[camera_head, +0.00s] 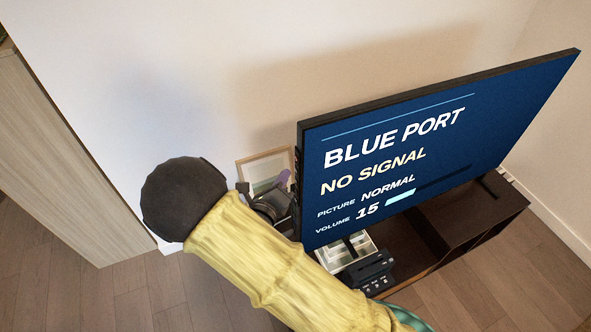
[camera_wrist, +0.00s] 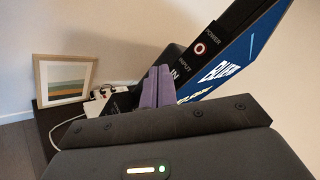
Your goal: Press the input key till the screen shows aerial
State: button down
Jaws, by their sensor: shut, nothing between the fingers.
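The television screen (camera_head: 450,140) is blue and reads "BLUE PORT", "NO SIGNAL", picture normal and volume 15. The input key itself is not clearly visible; my fingers cover part of that edge. My gripper (camera_wrist: 158,84) is shut and empty, its purple fingertips close to the television's edge just below the INPUT label. I cannot tell whether they touch. In the head view my gripper (camera_head: 284,178) is beside the television's left edge.
A framed picture (camera_wrist: 65,80) stands left of my gripper. A white power strip (camera_wrist: 98,105) with plugs and a cable lies behind my fingers.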

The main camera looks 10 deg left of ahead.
jog(key=shift+w+d, duration=0.1)
jog(key=shift+d, duration=0.05)
dwell(0.5)
jog(key=shift+w+d, duration=0.1)
jog(key=shift+d, duration=0.1)
jog(key=shift+w+d, duration=0.2)
jog(key=shift+d, duration=0.1)
dwell(0.8)
jog(key=shift+p, duration=0.3)
jog(key=shift+s+a, duration=0.4)
jog(key=shift+a, duration=0.25)
jog(key=s+a, duration=0.1)
jog(key=a+p, duration=0.1)
jog(key=a, duration=0.1)
jog(key=s+a, duration=0.1)
jog(key=shift+s+a+p, duration=0.15)
jog(key=shift+s+p, duration=0.2)
dwell(2.4)
